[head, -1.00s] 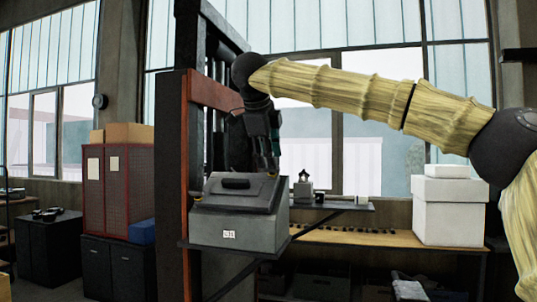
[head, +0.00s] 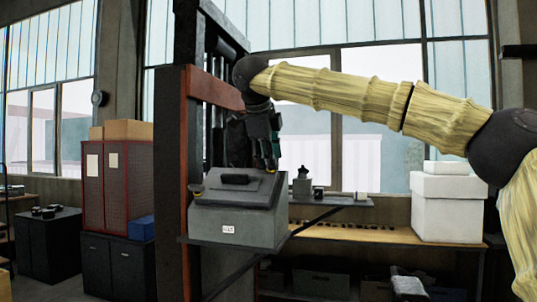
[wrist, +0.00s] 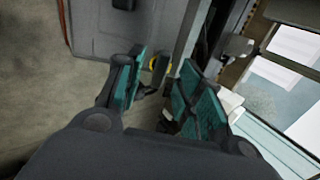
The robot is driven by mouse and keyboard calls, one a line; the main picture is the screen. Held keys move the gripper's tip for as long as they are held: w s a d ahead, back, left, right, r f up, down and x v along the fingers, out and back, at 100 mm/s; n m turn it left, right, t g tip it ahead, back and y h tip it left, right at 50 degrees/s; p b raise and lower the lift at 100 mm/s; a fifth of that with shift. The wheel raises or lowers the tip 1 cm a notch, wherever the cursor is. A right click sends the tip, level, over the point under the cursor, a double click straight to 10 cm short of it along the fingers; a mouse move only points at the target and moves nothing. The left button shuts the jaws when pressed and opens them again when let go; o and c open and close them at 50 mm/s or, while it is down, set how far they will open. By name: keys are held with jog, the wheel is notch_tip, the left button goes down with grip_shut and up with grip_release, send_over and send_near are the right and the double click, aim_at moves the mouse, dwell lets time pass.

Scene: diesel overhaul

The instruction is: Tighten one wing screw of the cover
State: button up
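The cover (head: 225,192) is a dark grey sloped lid with a black handle, on top of a grey box (head: 210,220). One yellow wing screw (head: 197,195) sits at its left edge. Another wing screw, at the right, shows as a yellow patch (wrist: 154,65) with a dark part in the wrist view. My gripper (head: 270,166) points down at the cover's right rear edge in the head view. In the wrist view its teal fingers (wrist: 152,78) are apart, with the right screw just beyond and between the tips. Contact with the screw cannot be told.
The box stands on a bracket shelf beside a dark and orange post (head: 172,150). A narrow shelf (head: 345,202) with small parts lies just right of it. White boxes (head: 446,208) stand farther right on a wooden bench. A red cabinet (head: 118,190) is behind at left.

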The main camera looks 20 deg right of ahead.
jog(key=shift+x, duration=0.95)
grip_shut()
jog(key=shift+f+m+b, duration=0.25)
jog(key=shift+m+b, duration=0.35)
jog(key=shift+b, duration=0.2)
jog(key=shift+m+b, duration=0.8)
jog(key=shift+m, duration=0.2)
jog(key=shift+r+m, duration=0.2)
jog(key=shift+m, duration=0.5)
jog(key=shift+b, duration=0.3)
